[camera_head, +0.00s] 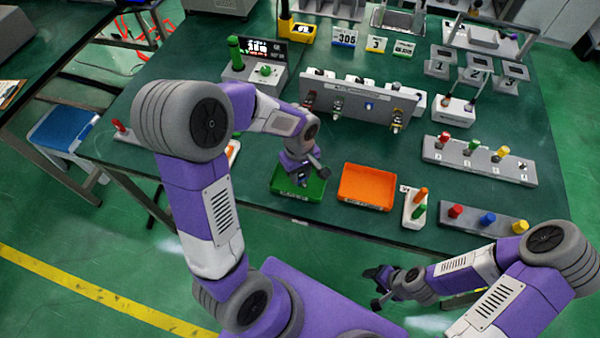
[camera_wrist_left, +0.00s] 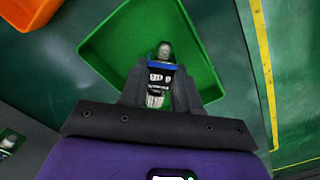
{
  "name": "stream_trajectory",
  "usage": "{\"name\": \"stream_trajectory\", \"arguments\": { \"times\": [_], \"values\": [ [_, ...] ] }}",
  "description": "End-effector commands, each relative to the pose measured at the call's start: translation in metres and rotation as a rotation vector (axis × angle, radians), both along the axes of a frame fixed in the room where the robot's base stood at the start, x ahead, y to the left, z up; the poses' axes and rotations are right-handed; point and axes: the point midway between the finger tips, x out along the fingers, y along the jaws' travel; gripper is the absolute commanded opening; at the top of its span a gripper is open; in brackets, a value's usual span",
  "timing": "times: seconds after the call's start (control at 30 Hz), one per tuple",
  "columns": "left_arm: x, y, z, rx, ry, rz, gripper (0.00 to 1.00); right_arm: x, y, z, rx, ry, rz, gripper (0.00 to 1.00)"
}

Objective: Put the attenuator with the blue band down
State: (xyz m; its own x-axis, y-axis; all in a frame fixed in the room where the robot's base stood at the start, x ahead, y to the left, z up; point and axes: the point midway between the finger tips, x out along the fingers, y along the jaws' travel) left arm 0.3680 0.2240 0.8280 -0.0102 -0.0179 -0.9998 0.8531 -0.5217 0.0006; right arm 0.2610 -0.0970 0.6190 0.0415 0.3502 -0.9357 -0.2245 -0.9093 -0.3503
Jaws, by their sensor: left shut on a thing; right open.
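The attenuator with the blue band (camera_wrist_left: 161,72) is a small metal cylinder with a blue ring and a dark printed label. My left gripper (camera_wrist_left: 160,92) is shut on it, and it shows between the fingers in the left wrist view. In the head view my left gripper (camera_head: 303,178) is over the green tray (camera_head: 313,193). The tray's floor (camera_wrist_left: 120,40) lies behind the attenuator in the wrist view; I cannot tell whether the attenuator touches it. My right gripper (camera_head: 378,282) is open and empty, off the table's front edge.
An orange tray (camera_head: 366,187) stands just right of the green tray. A white block with orange and green pegs (camera_head: 415,208) is further right. A grey panel with connectors (camera_head: 360,100) stands behind the trays. A rack with red, blue and yellow caps (camera_head: 484,218) is at front right.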

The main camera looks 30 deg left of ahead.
Motion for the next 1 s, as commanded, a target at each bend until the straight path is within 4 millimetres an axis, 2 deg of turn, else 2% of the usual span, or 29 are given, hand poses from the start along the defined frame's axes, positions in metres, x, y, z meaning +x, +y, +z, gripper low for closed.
{"name": "stream_trajectory", "arguments": {
  "times": [0.33,0.37,0.5,0.83,0.93,1.0],
  "values": [
    [0.0,0.0,-0.01,0.0,0.0,-0.001,0.0,0.0,0.0,-0.009,0.0,0.0,0.0,0.57],
    [0.0,0.0,-0.009,0.0,0.0,-0.001,0.36,0.0,0.0,-0.007,0.0,0.0,0.0,0.57],
    [0.0,0.0,-0.009,0.0,0.0,0.0,0.57,0.0,0.0,-0.007,0.0,0.0,0.0,0.57],
    [0.0,0.0,-0.006,0.0,0.0,0.0,0.57,0.0,0.0,-0.005,0.0,0.0,0.0,0.57],
    [0.0,0.0,0.002,0.0,0.0,0.0,0.57,0.0,0.0,0.002,0.0,0.0,0.0,0.57],
    [0.001,0.0,0.014,0.0,-0.004,0.0,0.57,0.0,0.0,0.007,0.0,0.0,0.0,0.57]
  ]
}}
